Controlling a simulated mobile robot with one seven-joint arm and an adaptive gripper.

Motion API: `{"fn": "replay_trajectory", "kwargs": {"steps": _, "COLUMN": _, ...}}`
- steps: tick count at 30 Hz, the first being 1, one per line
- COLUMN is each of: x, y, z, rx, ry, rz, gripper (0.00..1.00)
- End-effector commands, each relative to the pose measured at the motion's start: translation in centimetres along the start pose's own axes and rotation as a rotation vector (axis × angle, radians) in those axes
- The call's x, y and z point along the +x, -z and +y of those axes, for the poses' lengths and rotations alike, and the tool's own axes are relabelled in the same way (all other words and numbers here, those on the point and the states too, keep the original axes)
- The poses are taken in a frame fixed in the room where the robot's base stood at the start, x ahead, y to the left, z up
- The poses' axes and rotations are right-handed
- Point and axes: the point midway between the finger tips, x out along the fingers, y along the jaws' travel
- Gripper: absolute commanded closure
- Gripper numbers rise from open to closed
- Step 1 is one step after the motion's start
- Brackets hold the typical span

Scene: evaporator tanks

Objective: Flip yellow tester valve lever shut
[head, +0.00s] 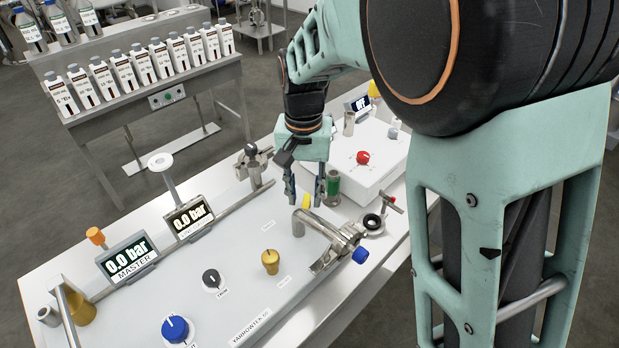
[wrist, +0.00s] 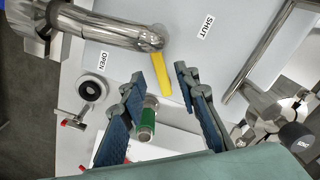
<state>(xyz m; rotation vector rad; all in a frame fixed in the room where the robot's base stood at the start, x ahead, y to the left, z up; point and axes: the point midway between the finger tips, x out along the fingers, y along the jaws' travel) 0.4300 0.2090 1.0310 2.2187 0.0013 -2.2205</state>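The yellow lever (head: 306,202) stands on the pale panel beside the curved steel pipe. In the wrist view the yellow lever (wrist: 159,73) lies between an OPEN label (wrist: 103,60) and a SHUT label (wrist: 205,27), just beside the pipe's end. My gripper (head: 305,197) points down over the lever, its fingers apart and empty. In the wrist view my gripper (wrist: 161,75) has one fingertip on each side of the lever in the picture. Whether either finger touches it, and the height gap, I cannot tell. The lever's pivot is not clear.
The steel pipe (head: 325,225) curves close by the lever. A green cylinder (head: 333,186) stands just right of my gripper. A white box with a red knob (head: 363,157) is behind. A gold knob (head: 270,261) and pressure displays (head: 128,258) are on the left.

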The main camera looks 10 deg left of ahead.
Motion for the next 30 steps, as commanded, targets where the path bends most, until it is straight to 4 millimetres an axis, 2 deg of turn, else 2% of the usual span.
{"fn": "replay_trajectory", "kwargs": {"steps": 6, "x": 2.2, "y": 0.0, "z": 0.0, "rx": 0.002, "ry": 0.0, "rz": -0.001, "gripper": 0.71}}
{"fn": "replay_trajectory", "kwargs": {"steps": 16, "x": 2.5, "y": 0.0, "z": 0.0, "rx": 0.001, "ry": 0.001, "rz": 0.001, "gripper": 0.71}}
{"fn": "replay_trajectory", "kwargs": {"steps": 24, "x": 2.5, "y": 0.0, "z": 0.0, "rx": 0.001, "ry": 0.001, "rz": 0.001, "gripper": 1.0}}
{"fn": "replay_trajectory", "kwargs": {"steps": 30, "x": 2.5, "y": 0.0, "z": 0.0, "rx": 0.001, "ry": 0.001, "rz": 0.001, "gripper": 1.0}}
